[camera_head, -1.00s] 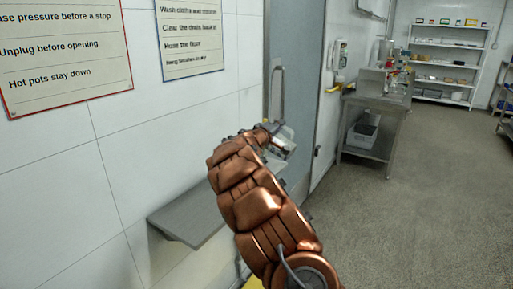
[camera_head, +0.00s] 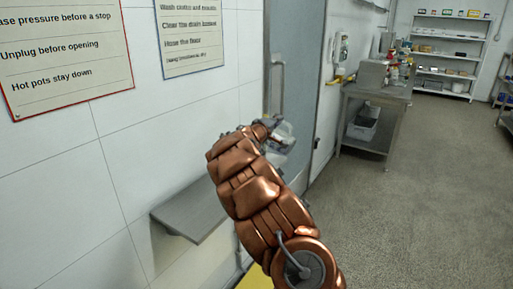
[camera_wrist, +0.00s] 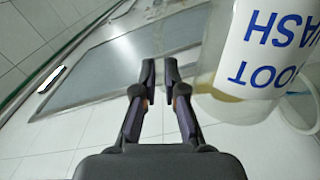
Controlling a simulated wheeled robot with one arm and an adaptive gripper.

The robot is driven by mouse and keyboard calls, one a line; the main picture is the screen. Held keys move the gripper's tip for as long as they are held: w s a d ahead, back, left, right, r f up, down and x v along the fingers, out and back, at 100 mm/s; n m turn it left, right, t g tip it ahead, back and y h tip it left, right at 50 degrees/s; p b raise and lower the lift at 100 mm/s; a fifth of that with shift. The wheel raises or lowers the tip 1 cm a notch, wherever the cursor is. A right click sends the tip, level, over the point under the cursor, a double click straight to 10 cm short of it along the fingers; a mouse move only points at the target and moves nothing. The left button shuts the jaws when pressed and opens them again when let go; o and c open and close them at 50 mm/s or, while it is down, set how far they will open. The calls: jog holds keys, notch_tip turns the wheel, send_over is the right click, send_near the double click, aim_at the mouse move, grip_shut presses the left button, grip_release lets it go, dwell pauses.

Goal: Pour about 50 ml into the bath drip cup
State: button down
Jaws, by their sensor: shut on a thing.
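A clear jug (camera_wrist: 222,104) with a white label lettered in blue, "FOOT WASH", fills the right of the wrist view. The letters read upside down there. Some yellowish liquid shows inside near the jug's lower edge in the picture. My gripper (camera_wrist: 160,68) is shut, its two fingers close together just left of the jug; the exact contact is hard to see. In the head view my gripper (camera_head: 272,128) is small at the end of my copper arm, with the pale jug (camera_head: 284,140) partly hidden beside it. I cannot make out the bath drip cup.
A grey wall shelf (camera_head: 190,212) lies left of my arm, below wall signs (camera_head: 68,52). A grey door (camera_head: 300,60) with a handle is behind the gripper. A steel table (camera_head: 375,96) stands to the right. The floor at right is clear.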

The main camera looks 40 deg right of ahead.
aim_at(287, 137)
jog(key=shift+w+a+r+n+p, duration=0.2)
jog(key=shift+w+n+p, duration=0.1)
jog(key=shift+w+p, duration=0.25)
dwell(0.9)
